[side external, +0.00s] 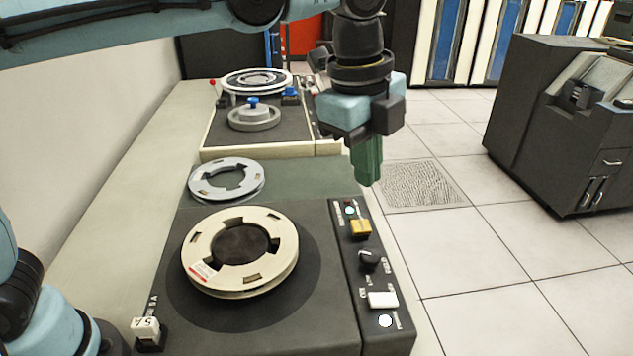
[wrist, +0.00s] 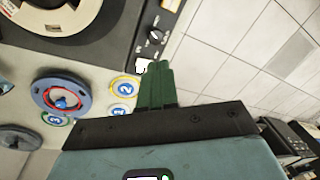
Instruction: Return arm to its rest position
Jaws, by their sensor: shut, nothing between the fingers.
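My gripper (side external: 368,183) hangs from my blue arm at the upper middle of the side view, its green fingers pointing down. The fingers are together with nothing between them. It is in the air near the right edge of the bench, beyond the near machine's control strip. In the wrist view the green fingers of my gripper (wrist: 159,68) are close together, above the bench edge with the tiled floor to the right.
A cream reel (side external: 284,240) lies on the near dark machine, with a grey reel (side external: 226,178) behind it. A control strip (side external: 370,290) carries a knob and buttons. A far deck (side external: 285,130) holds more reels. A dark cabinet (side external: 540,110) stands at right on open floor.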

